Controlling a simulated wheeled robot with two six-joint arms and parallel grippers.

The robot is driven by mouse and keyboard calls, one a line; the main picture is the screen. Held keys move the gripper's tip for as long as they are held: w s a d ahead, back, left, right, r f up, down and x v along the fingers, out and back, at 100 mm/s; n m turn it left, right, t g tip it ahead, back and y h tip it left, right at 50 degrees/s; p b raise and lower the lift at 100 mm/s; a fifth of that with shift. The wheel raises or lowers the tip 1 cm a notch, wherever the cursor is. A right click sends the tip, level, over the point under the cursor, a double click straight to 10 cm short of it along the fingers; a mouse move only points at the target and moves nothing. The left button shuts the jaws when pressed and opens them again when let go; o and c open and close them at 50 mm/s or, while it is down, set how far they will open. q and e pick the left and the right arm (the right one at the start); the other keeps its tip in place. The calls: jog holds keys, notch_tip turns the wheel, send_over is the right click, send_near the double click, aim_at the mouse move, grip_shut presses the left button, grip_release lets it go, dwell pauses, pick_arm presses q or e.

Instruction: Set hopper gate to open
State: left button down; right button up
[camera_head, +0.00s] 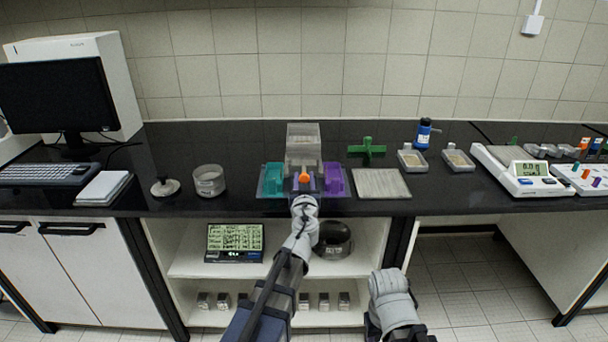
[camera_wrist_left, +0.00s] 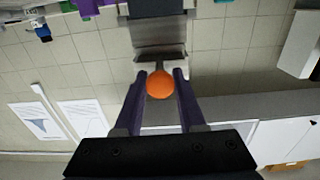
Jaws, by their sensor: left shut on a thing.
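The hopper (camera_head: 303,143) is a clear box standing at the back of the bench, on a sieve shaker unit with a green block (camera_head: 272,177) on its left and a purple block (camera_head: 334,178) on its right. An orange round knob (camera_head: 304,178) sits at its front, on what looks like the gate handle. My left gripper (camera_head: 304,184) is shut on this knob. In the left wrist view the orange knob (camera_wrist_left: 159,85) sits between the two dark fingers, with a grey stem behind it. The gate's plate is mostly hidden.
A steel sieve (camera_head: 209,181) and a lid (camera_head: 165,187) stand to the left. A grey plate (camera_head: 380,184), green cross-shaped piece (camera_head: 367,151), two trays, a blue bottle (camera_head: 424,134) and a balance (camera_head: 525,176) are to the right. Shelves lie below.

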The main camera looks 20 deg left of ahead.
pick_arm(q)
jog(key=shift+s, duration=0.35)
jog(key=shift+w, duration=0.15)
jog(key=c, duration=0.5)
grip_release()
jog(key=v, duration=0.7)
jog(key=shift+s, duration=0.4)
jog(key=shift+d, duration=0.1)
